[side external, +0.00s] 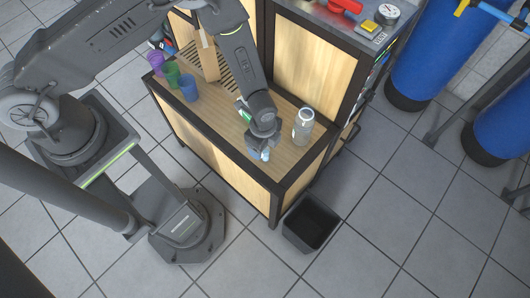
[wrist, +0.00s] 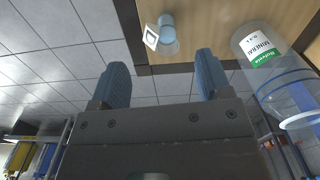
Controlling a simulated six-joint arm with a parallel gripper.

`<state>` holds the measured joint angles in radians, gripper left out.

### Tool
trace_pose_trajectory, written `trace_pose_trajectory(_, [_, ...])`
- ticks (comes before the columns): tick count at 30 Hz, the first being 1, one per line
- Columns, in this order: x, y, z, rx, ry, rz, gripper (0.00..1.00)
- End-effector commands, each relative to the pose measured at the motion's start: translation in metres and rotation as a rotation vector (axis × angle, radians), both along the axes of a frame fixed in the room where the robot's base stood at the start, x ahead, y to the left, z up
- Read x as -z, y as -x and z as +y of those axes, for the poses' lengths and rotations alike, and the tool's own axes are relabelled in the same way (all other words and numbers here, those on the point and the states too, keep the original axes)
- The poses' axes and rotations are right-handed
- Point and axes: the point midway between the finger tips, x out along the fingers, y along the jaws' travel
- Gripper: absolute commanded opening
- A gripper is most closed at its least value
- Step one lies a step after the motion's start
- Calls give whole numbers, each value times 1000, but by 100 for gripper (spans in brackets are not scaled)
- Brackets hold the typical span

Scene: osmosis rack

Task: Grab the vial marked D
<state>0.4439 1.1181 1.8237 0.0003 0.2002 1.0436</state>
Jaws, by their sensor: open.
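A small light-blue vial (wrist: 168,28) with a white label lies or stands on the wooden surface (wrist: 200,18) in the wrist view. Dark marking shows on its label, but I cannot read the letter. My gripper (wrist: 166,68) is open, with its two blue-grey fingers apart and nothing between them. The vial appears beyond the fingertips, roughly in line with the gap. In the side view my gripper (side external: 262,152) is low over the front right of the wooden bench top (side external: 285,155); I cannot clearly separate the vial from the blue fingers there.
A clear bottle (side external: 303,126) stands close right of my gripper; its mineral label (wrist: 262,48) shows in the wrist view. Purple (side external: 155,62), green (side external: 171,73) and blue (side external: 189,88) cups stand at the bench's left. A dark bin (side external: 311,222) is on the floor.

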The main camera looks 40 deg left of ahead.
Motion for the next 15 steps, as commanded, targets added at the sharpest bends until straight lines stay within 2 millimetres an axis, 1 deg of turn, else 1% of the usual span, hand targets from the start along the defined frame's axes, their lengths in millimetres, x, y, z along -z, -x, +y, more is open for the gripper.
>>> trace_pose_trajectory(1, [10,1,0,-1,-1,3,71])
trace_pose_trajectory(3, [19,0,0,-1,0,1,71])
trace_pose_trajectory(10, [34,0,0,-2,0,0,71])
trace_pose_trajectory(15, [59,-2,-1,-2,-1,1,71])
